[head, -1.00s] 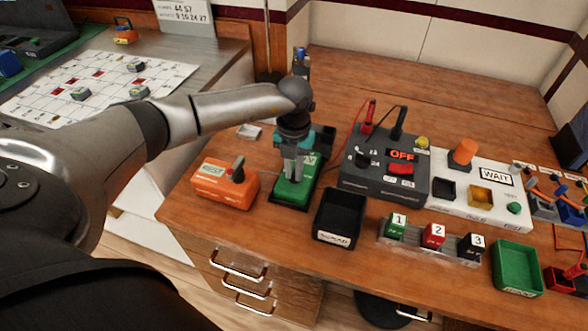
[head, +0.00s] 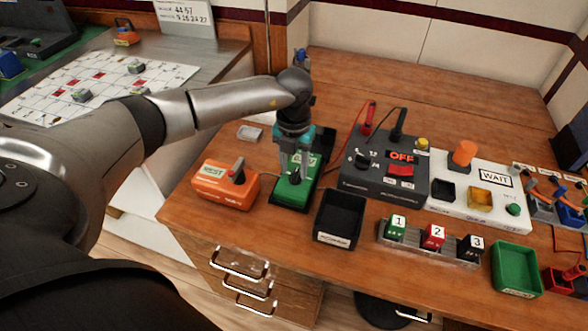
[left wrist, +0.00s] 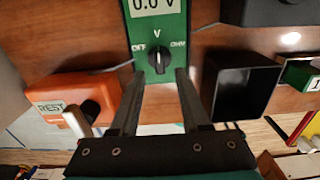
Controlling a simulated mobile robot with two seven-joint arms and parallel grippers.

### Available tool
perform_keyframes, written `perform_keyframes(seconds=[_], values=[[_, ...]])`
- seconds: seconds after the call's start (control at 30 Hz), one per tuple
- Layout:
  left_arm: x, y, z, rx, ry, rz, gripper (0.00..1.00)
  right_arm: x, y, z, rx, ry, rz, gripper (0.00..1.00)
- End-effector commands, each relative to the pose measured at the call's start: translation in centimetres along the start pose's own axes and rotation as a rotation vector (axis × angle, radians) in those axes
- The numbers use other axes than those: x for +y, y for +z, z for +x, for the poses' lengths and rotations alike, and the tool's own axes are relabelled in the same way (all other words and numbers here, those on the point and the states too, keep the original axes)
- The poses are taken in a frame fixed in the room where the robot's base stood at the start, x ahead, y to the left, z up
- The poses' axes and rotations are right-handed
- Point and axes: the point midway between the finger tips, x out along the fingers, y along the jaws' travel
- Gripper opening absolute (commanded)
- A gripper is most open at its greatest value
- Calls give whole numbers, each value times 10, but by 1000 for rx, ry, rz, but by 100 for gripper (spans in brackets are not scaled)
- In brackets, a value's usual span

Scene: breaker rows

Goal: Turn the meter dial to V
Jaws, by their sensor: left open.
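The green meter (head: 290,193) lies on the wooden bench between the orange box and the black tray; it also shows in the left wrist view (left wrist: 172,20). Its black dial (left wrist: 158,60) has a pale line that stands upright in the left wrist view, towards the V mark, with OFF to the left and OHM to the right. The display (left wrist: 155,4) reads 0.0 V. My left gripper (head: 293,168) is over the meter, open and empty. In the left wrist view its fingertips (left wrist: 160,74) are apart, just short of the dial. My right gripper is out of view.
An orange box (head: 222,186) with a knob stands left of the meter. A black tray (head: 339,222) is close on the right. A dark panel (head: 375,182) marked OFF and a white panel (head: 480,212) marked WAIT stand further right.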

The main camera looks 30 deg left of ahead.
Motion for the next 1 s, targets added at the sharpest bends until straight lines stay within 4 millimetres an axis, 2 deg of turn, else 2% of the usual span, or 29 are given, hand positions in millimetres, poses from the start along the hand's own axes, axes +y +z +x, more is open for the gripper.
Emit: perform_keyframes(seconds=[0.03,0.3,0.5,0.7,1.0], values=[[0,1,-14,-5,-2,2,46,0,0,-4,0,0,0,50],[0,1,-80,-6,-2,2,46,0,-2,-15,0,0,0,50],[0,1,-116,-4,-1,1,46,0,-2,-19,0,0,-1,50],[0,0,-131,-2,0,1,46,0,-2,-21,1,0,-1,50],[0,0,-132,-2,0,1,46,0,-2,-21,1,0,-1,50]])
